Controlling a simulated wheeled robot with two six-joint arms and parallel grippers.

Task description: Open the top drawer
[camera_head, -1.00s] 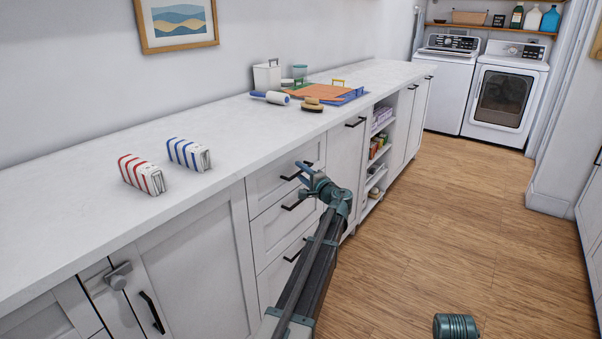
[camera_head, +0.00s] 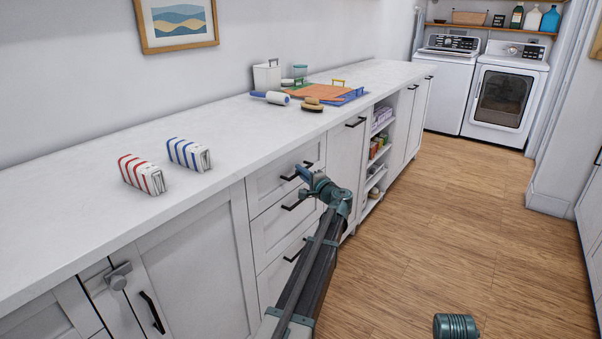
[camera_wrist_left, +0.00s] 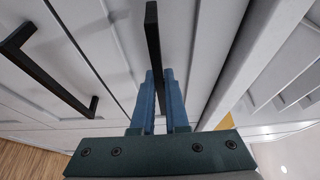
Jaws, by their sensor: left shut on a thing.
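The top drawer (camera_head: 268,185) is white with a black bar handle (camera_head: 290,178), in the stack of drawers under the counter. Its front looks flush with the cabinet. My left gripper (camera_head: 303,172) is at this handle, its arm reaching up from below. In the left wrist view the black handle (camera_wrist_left: 152,35) runs in between the blue fingers (camera_wrist_left: 157,98), which are shut on it. My right gripper is not in view.
Two more drawers with black handles (camera_head: 294,205) lie below. The white counter (camera_head: 240,135) carries striped bundles (camera_head: 188,154), a lint roller and brush. Open shelves (camera_head: 377,150) stand to the right. The wood floor (camera_head: 450,220) is clear.

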